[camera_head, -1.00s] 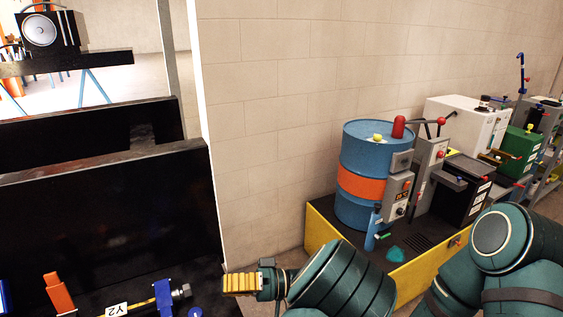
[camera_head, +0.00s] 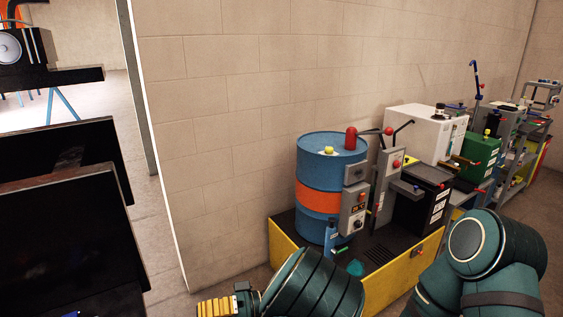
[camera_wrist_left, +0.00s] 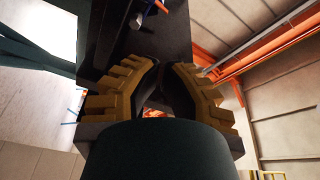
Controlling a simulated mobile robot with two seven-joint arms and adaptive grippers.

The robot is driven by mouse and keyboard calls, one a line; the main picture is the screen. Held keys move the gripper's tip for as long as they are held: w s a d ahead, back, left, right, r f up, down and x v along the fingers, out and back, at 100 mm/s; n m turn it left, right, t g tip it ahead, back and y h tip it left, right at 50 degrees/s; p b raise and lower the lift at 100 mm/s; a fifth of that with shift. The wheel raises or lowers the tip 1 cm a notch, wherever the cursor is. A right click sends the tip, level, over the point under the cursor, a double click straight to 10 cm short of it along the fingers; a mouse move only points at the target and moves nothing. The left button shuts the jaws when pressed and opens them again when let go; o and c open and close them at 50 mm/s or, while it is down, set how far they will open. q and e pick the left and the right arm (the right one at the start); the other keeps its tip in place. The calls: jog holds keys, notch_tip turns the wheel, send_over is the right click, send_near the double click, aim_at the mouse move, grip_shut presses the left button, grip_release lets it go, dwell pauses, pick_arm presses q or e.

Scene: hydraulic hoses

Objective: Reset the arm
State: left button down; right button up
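My left gripper (camera_head: 214,307) shows at the bottom edge of the head view, its yellow ridged fingers pointing left and partly cut off by the frame. In the left wrist view my left gripper (camera_wrist_left: 166,70) has its two yellow fingers apart, with dark inner pads and a gap between them. Nothing is held in the gap. My right arm shows at the lower right of the head view, but its gripper is out of view.
A blue drum (camera_head: 318,228) with an orange band stands on a yellow-sided platform (camera_head: 401,284) against the brick wall (camera_head: 240,120). A control box (camera_head: 354,209), white unit (camera_head: 420,134) and green box (camera_head: 481,157) stand nearby. A dark panel (camera_head: 65,235) is at left.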

pick_arm(q)
jog(key=s+a+f+m+h, duration=0.1)
jog(key=s+f+m+h, duration=0.15)
jog(key=f, duration=0.45)
jog(key=s+a+f+m+g+h, duration=0.1)
jog(key=s+a+f+h, duration=0.1)
jog(key=s+f+h, duration=0.3)
jog(key=s+a+f+m+h, duration=0.1)
jog(key=s+f+m+h, duration=0.15)
jog(key=f, duration=0.55)
jog(key=s+d+f+h, duration=0.4)
jog(key=d+f+h, duration=0.2)
jog(key=h, duration=0.2)
jog(key=shift+w+d+r+n+t+h+b, duration=0.15)
jog(key=shift+w+d+r+t+h, duration=0.35)
jog(key=shift+t, duration=0.8)
jog(key=shift+w+d+r+n+t+h+b, duration=0.1)
jog(key=shift+w+d+r+t+h+b, duration=0.35)
jog(key=shift+w+t+h, duration=0.65)
jog(key=shift+w+d+r+n+t+h+b, duration=0.15)
jog(key=shift+w+d+t+h, duration=0.35)
jog(key=shift+t, duration=1)
jog(key=shift+s, duration=0.15)
